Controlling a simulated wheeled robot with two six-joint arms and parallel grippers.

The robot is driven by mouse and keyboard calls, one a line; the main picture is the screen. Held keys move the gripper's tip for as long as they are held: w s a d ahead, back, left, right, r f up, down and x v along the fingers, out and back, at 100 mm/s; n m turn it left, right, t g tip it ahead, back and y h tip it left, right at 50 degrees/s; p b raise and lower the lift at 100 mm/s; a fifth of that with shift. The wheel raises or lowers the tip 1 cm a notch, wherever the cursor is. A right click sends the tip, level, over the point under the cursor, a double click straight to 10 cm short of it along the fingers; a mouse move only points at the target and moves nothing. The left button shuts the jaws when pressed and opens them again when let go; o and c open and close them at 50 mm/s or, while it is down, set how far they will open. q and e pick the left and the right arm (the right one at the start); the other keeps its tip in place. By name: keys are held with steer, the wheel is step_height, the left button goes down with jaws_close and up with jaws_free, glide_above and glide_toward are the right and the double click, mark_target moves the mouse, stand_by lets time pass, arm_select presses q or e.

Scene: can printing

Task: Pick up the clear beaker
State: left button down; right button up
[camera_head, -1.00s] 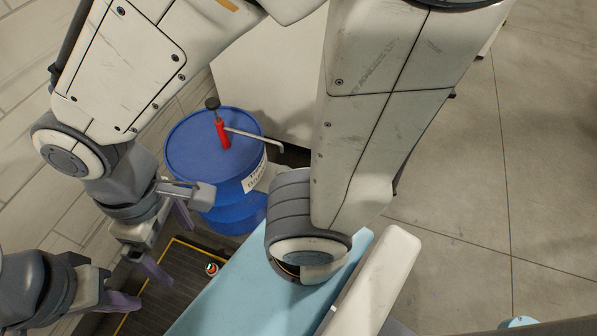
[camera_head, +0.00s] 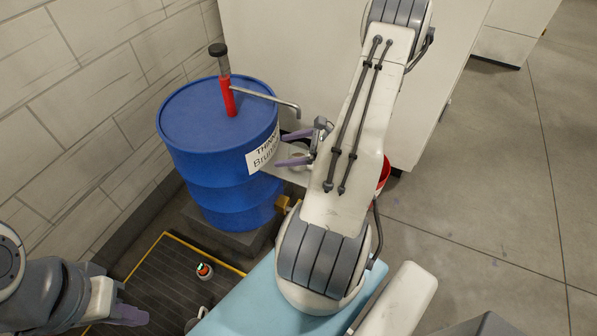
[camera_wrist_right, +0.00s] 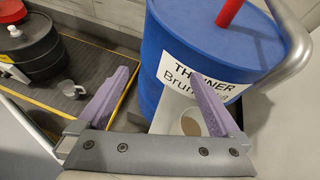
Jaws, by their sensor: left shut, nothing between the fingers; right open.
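A round, open-topped vessel (camera_wrist_right: 192,122), probably the clear beaker, shows in the right wrist view beside the blue drum, near the right finger. In the head view it shows (camera_head: 299,155) close by my right gripper, partly hidden by it. My right gripper (camera_head: 292,149) is open and empty at the drum's right side; its purple fingers also frame the right wrist view (camera_wrist_right: 161,76). I cannot tell whether they touch the vessel. My left gripper (camera_head: 138,315) is shut and empty at the lower left, above the dark mat.
The blue thinner drum (camera_head: 205,130) has a red pump (camera_head: 229,95) and a bent metal spout (camera_head: 270,98) reaching over the vessel's side. The floor at right is mostly clear.

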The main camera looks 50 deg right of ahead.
steer(key=s+d+f+m+t+h+b, duration=0.2)
steer(key=s+d+f+m+h, duration=0.35)
steer(key=d+f, duration=0.35)
steer(key=shift+m+y, duration=0.25)
steer(key=shift+y, duration=0.1)
steer(key=b+x, duration=0.1)
steer(key=x, duration=0.8)
steer(key=shift+w+a+r+b, duration=0.1)
steer(key=shift+a+b, duration=0.05)
steer(key=shift+b, duration=0.15)
arm_select(q)
step_height(320, 180, down, 5)
steer(key=shift+f, duration=0.1)
arm_select(e)
steer(key=shift+c, duration=0.3)
steer(key=c, duration=1.3)
steer(key=shift+c, duration=0.2)
steer(key=shift+r, duration=0.15)
